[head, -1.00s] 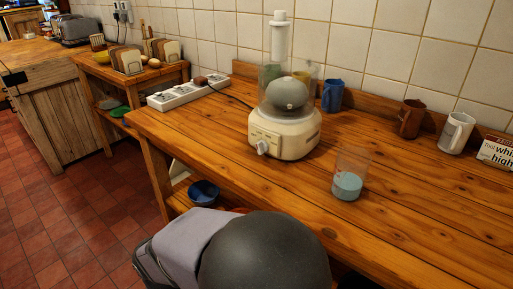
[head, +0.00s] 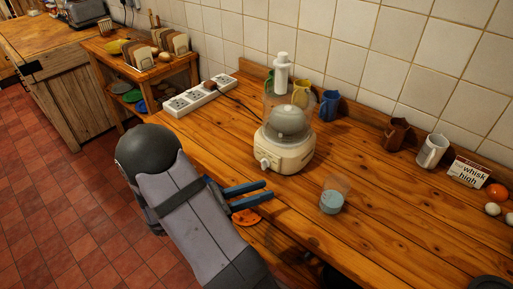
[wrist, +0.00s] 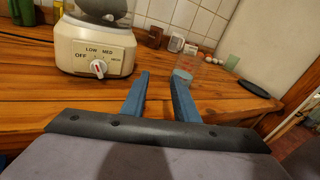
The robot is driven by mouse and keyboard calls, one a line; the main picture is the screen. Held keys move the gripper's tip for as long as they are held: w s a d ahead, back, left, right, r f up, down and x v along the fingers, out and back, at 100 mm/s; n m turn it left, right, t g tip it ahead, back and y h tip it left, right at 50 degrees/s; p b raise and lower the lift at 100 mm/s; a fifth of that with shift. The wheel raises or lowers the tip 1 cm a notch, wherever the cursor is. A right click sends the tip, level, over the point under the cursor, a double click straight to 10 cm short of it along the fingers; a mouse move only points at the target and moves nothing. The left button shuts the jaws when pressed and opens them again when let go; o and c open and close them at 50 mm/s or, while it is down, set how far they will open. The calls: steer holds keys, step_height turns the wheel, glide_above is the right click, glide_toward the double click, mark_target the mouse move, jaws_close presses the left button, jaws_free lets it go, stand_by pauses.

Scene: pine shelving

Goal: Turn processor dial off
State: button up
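The cream food processor (head: 287,152) stands upright on the wooden counter, with a clear bowl and a white feed tube on top. Its white dial (head: 265,163) is on the front base. In the wrist view the dial (wrist: 98,67) has a red mark and sits among the printed labels OFF, LOW and MED, with a smaller one at right; which setting it points to is not clear. My gripper (head: 268,190) has two blue fingers spread apart with nothing between them. It is at the counter's front edge, in front of the dial and apart from it; in the wrist view my gripper (wrist: 160,76) is right of the dial.
A clear cup with pale blue contents (head: 332,197) stands right of the processor. A white power strip (head: 192,98) lies behind at left. Blue, brown (head: 397,134) and white mugs (head: 432,151) stand along the wall. The counter in front of the dial is clear.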

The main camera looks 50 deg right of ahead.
mark_target(261, 163)
steer(key=w+n+t, duration=0.2)
steer(key=w+d+f+n+t+h+p, duration=0.1)
steer(key=w+n+t, duration=0.1)
steer(key=w, duration=0.1)
steer(key=w+f+n+t+h, duration=0.1)
steer(key=w+n+t, duration=0.1)
steer(key=shift+w+d+f+n+t+p, duration=0.2)
steer(key=shift+w+n+t+p, duration=0.05)
steer(key=shift+n+t+p, duration=0.05)
steer(key=shift+w+f+n+t, duration=0.3)
steer(key=shift+d+r, duration=0.1)
steer(key=shift+d, duration=0.45)
steer(key=shift+d+p, duration=1.15)
steer(key=shift+d, duration=1.95)
steer(key=shift+c, duration=0.3)
jaws_close()
